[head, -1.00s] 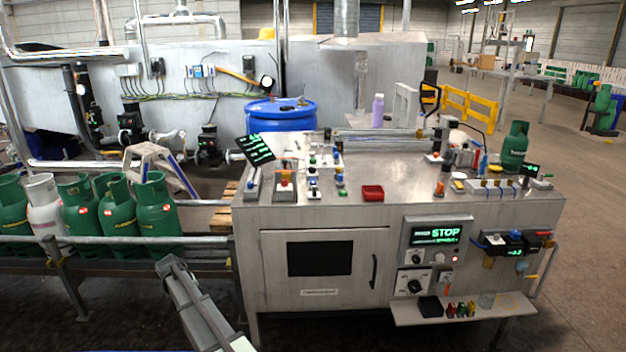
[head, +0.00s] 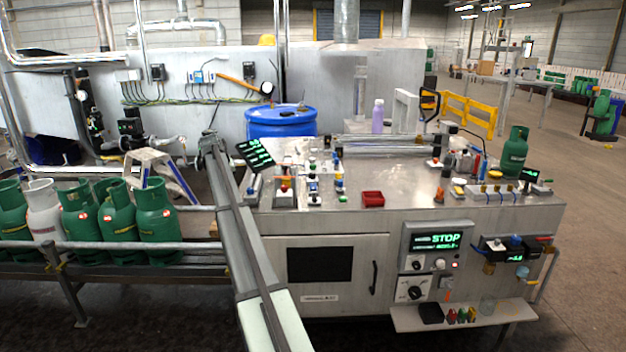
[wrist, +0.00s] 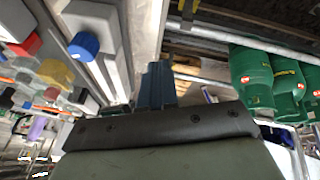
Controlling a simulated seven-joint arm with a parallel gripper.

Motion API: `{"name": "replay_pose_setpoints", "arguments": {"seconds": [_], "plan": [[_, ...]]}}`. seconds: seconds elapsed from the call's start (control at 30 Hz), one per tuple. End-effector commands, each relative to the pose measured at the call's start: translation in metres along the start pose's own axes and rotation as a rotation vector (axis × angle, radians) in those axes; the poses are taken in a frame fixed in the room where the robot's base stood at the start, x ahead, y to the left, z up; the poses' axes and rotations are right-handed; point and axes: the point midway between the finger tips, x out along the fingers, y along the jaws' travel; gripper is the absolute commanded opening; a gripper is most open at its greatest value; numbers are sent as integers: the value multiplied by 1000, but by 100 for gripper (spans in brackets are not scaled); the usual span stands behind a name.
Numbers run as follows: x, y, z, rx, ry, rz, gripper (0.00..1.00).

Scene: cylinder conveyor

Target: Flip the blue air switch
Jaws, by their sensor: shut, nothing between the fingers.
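A blue knob (wrist: 84,44) on a pale block shows in the wrist view, left of my gripper. It seems to be the blue-topped control (head: 250,190) at the bench's left edge in the head view. Other small blue controls (head: 313,186) stand on the bench, so I cannot tell for sure which is the air switch. My gripper (wrist: 158,78) is shut and empty, its fingers apart from the blue knob. In the head view my gripper (head: 208,138) is raised beyond the bench's left end; its fingertips are too small to make out.
The steel bench (head: 400,205) carries a tilted display (head: 255,154), a red button (head: 284,187) and a red tray (head: 373,198). Green gas cylinders (head: 117,210) line the conveyor on the left. A blue drum (head: 281,123) stands behind the bench.

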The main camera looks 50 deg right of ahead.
Motion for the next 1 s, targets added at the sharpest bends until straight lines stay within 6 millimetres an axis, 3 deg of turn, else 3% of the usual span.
{"name": "replay_pose_setpoints", "arguments": {"seconds": [0.03,0.23,0.6,0.8,1.0], "plan": [[-8,28,-11,28,-6,-1,0],[-31,119,-24,119,-45,-18,0],[-49,263,-7,262,-135,-76,0],[-56,316,7,314,-172,-105,0],[-60,340,15,337,-189,-121,0]]}}
